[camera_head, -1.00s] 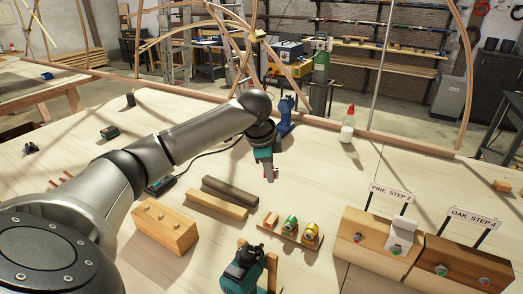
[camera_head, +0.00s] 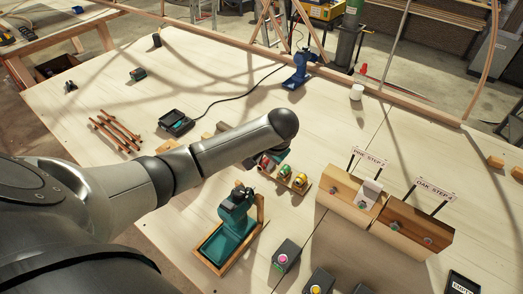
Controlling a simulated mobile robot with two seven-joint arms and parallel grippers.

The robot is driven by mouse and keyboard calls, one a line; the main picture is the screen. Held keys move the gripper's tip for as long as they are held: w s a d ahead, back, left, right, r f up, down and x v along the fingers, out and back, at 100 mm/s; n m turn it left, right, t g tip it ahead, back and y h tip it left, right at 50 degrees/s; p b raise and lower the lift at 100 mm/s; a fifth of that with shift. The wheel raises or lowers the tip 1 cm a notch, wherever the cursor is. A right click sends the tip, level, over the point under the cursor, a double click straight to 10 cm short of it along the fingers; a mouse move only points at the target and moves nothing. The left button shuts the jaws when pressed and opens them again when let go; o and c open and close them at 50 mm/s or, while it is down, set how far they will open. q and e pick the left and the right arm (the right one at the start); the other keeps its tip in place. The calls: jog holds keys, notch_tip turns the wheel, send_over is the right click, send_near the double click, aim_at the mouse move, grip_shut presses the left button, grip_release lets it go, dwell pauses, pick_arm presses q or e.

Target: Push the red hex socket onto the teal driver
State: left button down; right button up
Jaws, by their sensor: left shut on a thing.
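The teal driver (camera_head: 236,208) stands in a wooden-framed holder with a teal base at the lower middle. A small wooden rack (camera_head: 293,186) lies behind it to the right, with a green socket (camera_head: 285,170) and a yellow socket (camera_head: 301,180) on it. My left gripper (camera_head: 267,167) is at the rack's left end, partly hidden by my own arm. It is shut on the red hex socket (camera_head: 265,161), of which only a little red shows. I cannot tell whether the socket touches the rack. My right gripper is not in view.
Two wooden blocks with signs, PINE STEP 2 (camera_head: 345,192) and OAK STEP 4 (camera_head: 412,236), stand to the right. Dark boxes with coloured buttons (camera_head: 284,256) line the front. A blue tool (camera_head: 300,72) and white container (camera_head: 357,92) stand at the back. Bench between is clear.

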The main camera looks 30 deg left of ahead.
pick_arm(q)
jog(key=shift+s+f, duration=0.1)
jog(key=shift+f, duration=0.5)
jog(key=f+b, duration=0.1)
jog(key=f, duration=0.1)
jog(key=s+f, duration=0.1)
jog(key=f, duration=0.1)
jog(key=shift+s+a+f+b, duration=0.1)
jog(key=shift+s+f+b, duration=0.1)
jog(key=shift+f+b, duration=0.2)
jog(key=shift+r+p, duration=0.1)
jog(key=shift+p, duration=0.35)
jog(key=shift+s+p, duration=0.4)
jog(key=shift+s, duration=0.15)
dwell(0.4)
jog(key=shift+s, duration=0.5)
dwell(0.8)
jog(key=c, duration=0.5)
grip_release()
